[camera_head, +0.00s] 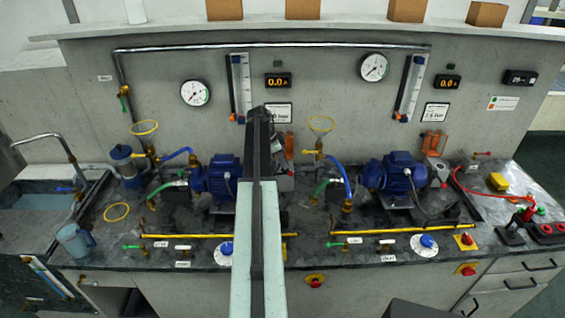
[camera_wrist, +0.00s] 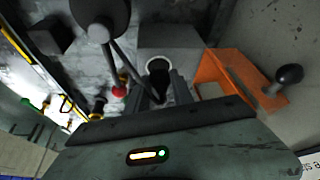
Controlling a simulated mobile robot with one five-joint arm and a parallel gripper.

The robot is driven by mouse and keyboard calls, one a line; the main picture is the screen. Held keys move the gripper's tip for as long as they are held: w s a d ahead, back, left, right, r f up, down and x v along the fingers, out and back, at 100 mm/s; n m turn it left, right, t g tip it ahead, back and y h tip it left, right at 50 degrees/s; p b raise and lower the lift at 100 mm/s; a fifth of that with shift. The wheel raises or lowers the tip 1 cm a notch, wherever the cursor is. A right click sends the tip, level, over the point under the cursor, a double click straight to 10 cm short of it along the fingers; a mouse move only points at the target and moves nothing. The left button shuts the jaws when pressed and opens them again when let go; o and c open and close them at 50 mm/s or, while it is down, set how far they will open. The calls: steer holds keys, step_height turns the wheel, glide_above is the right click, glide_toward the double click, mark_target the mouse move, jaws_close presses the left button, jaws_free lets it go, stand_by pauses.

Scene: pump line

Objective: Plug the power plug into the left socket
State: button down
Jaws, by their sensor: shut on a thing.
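My gripper (camera_wrist: 160,92) shows in the wrist view with its two grey fingers shut on the dark power plug (camera_wrist: 157,90). A black cord runs up and left from the plug to a round dark motor part. Just beyond the fingertips is a round dark opening with a pale rim, which looks like the left socket (camera_wrist: 160,65), on a grey box (camera_wrist: 170,38). I cannot tell whether the plug touches it. In the head view my arm hides the gripper and plug, and the grey box (camera_head: 284,181) shows only partly, beside the left blue pump (camera_head: 216,178).
An orange bracket (camera_wrist: 232,78) with a black knob (camera_wrist: 289,74) stands close right of my fingers. A red knob (camera_wrist: 120,90) and yellow pipe (camera_wrist: 32,60) lie to the left. The right pump (camera_head: 392,172) and its orange-levered box (camera_head: 433,143) stand farther right in the head view.

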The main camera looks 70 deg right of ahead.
steer(key=shift+f+b, duration=0.85)
stand_by(0.6)
steer(key=c, duration=1)
jaws_free()
steer(key=shift+p+v, duration=2.8)
steer(key=shift+v, duration=0.25)
steer(key=shift+w+r, duration=0.1)
steer(key=p+v, duration=0.7)
steer(key=shift+w+a+r, duration=0.15)
steer(key=shift+r, duration=0.1)
